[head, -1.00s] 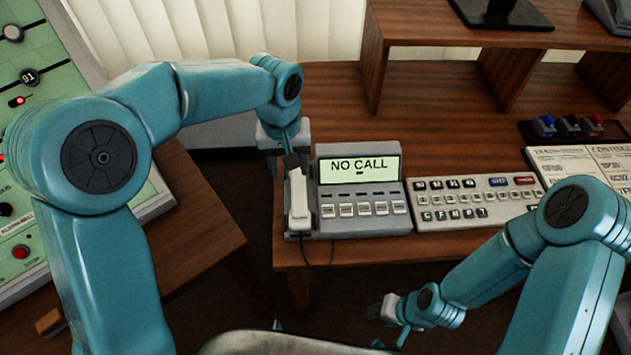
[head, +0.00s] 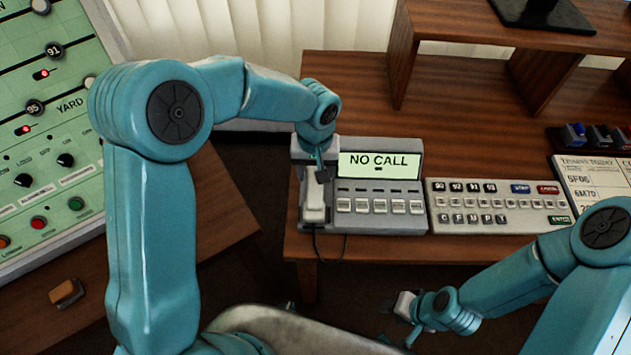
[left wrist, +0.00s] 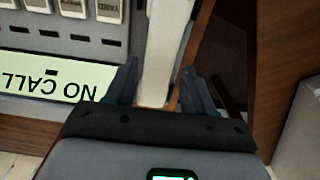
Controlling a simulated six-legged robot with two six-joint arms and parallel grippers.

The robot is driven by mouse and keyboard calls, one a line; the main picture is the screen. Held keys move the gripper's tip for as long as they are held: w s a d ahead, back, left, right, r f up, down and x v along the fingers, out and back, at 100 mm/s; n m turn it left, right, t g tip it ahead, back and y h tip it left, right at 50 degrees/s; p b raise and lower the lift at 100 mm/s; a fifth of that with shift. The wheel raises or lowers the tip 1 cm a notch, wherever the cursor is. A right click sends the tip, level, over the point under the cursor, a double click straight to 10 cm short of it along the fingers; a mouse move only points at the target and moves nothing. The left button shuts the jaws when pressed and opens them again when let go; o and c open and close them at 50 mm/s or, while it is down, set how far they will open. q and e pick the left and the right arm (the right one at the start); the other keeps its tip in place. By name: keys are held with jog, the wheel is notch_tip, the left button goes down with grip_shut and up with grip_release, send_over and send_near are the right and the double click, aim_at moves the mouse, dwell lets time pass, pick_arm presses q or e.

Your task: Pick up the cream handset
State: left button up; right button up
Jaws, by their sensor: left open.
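The cream handset (head: 314,203) lies on the left side of the grey phone unit (head: 380,222), whose screen reads NO CALL. My left gripper (head: 317,176) is over the handset's upper part and hides its far end. In the left wrist view the handset (left wrist: 160,50) runs between the two fingers of the open left gripper (left wrist: 160,85). A gap shows on the right of the handset; the left finger is closer to it. I cannot tell whether either finger touches. My right gripper (head: 398,322) is low in front of the desk, empty, its fingers apart.
A keypad panel (head: 497,205) stands right of the phone on the wooden desk (head: 470,130). A shelf (head: 455,40) is at the back. A green control panel (head: 60,170) is at the left. A thin cord hangs from the phone over the desk's front edge.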

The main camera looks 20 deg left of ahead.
aim_at(315, 181)
pick_arm(q)
notch_tip(315, 181, down, 5)
jog(key=shift+w+r, duration=0.1)
jog(key=shift+w, duration=0.05)
jog(key=shift+c, duration=0.3)
jog(key=c, duration=0.8)
notch_tip(315, 181, up, 20)
jog(key=shift+r+p, duration=0.1)
jog(key=shift+p, duration=0.35)
